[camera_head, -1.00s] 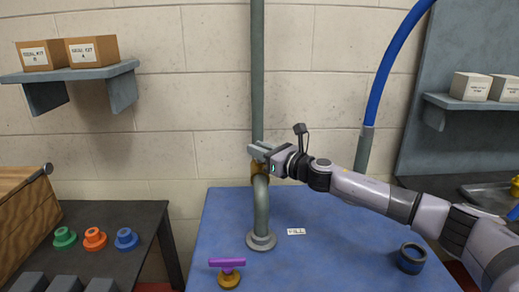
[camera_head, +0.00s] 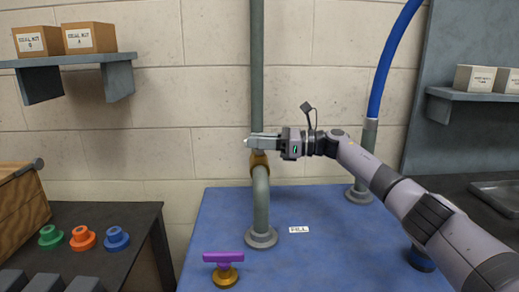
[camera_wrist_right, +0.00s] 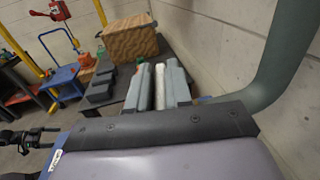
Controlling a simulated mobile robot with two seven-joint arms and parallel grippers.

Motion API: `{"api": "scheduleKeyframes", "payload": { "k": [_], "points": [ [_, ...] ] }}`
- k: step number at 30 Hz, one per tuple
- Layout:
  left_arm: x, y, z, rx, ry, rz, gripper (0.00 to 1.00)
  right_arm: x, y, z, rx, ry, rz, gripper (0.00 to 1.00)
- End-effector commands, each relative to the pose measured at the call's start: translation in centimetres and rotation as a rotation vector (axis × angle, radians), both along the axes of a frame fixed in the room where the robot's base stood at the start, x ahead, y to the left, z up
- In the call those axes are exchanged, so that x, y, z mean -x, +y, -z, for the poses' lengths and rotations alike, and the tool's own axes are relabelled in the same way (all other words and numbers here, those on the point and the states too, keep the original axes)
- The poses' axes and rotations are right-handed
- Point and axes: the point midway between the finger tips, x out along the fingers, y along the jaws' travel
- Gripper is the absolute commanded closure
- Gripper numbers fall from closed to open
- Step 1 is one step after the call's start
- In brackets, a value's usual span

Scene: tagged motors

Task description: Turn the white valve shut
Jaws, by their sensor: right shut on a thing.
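The white valve's handle (camera_wrist_right: 160,88) shows in the right wrist view as a pale bar between the two grey fingers. In the head view only a small white tip of it shows past the fingers; the rest is hidden. A brass valve body (camera_head: 259,164) sits on the grey upright pipe (camera_head: 262,205), just below the fingers. My right gripper (camera_head: 262,142) is shut on the white handle, its fingers pointing left across the pipe.
A purple-handled valve (camera_head: 223,259) stands at the front of the blue table (camera_head: 330,255). A label (camera_head: 299,229) lies right of the pipe. A blue hose (camera_head: 390,65) rises at the right. Green, orange and blue parts (camera_head: 82,238) stand on a dark table at left.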

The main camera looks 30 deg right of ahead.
Motion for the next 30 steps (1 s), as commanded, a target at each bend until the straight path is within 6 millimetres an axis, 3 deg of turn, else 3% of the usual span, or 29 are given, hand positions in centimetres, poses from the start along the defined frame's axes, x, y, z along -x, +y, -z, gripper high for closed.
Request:
{"api": "scheduleKeyframes", "payload": {
  "k": [12,30],
  "points": [
    [0.0,0.0,2.2,0.000,-0.004,-0.001,0.00,-0.1,0.1,0.0,-0.002,-0.003,-0.108,1.00],
    [-0.1,-0.2,3.3,0.008,-0.002,-0.008,0.00,0.0,0.1,-0.1,-0.003,-0.003,-0.186,1.00]
  ]
}}
